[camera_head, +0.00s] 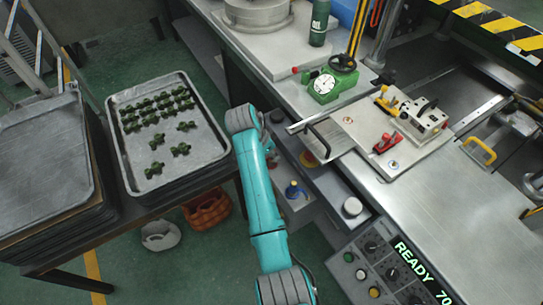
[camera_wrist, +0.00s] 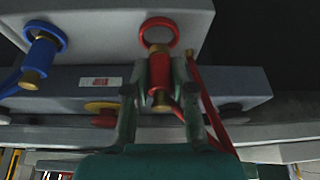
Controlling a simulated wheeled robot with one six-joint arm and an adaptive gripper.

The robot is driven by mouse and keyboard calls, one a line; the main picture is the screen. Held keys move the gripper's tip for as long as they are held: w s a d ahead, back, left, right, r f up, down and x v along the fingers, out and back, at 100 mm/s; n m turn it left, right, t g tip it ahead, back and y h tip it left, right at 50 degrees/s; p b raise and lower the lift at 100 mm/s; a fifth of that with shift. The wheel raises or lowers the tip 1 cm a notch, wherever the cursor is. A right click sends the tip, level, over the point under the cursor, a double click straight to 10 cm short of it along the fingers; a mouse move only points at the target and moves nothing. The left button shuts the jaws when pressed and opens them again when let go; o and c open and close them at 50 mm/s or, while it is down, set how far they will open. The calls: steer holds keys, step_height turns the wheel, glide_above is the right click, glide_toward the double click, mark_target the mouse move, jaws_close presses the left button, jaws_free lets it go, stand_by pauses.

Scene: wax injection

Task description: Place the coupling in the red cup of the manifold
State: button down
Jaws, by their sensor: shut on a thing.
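In the wrist view, my gripper (camera_wrist: 159,78) has its two fingers on either side of a red coupling (camera_wrist: 160,72) with brass-coloured ends. It is shut on this coupling. The grey manifold (camera_wrist: 108,22) fills the upper part of the view. Its red cup (camera_wrist: 174,24) shows as a red ring just beyond the coupling's far end. The far end overlaps the ring's lower edge in the picture; I cannot tell whether it is inside or in front. A blue cup (camera_wrist: 62,34) at the left has a blue coupling (camera_wrist: 40,56) at it. In the head view my gripper is hidden.
A red hose (camera_wrist: 204,100) runs beside the right finger. A yellow round part (camera_wrist: 103,107) sits lower left. In the head view, a tray (camera_head: 117,120) of dark green pieces stands left of my arm, and a steel worktable (camera_head: 440,215) with a clamp fixture stands right.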

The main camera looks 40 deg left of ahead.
steer(key=shift+f, duration=1)
steer(key=c, duration=1)
jaws_free()
steer(key=shift+f, duration=0.1)
steer(key=shift+o, duration=0.2)
steer(key=v, duration=1.2)
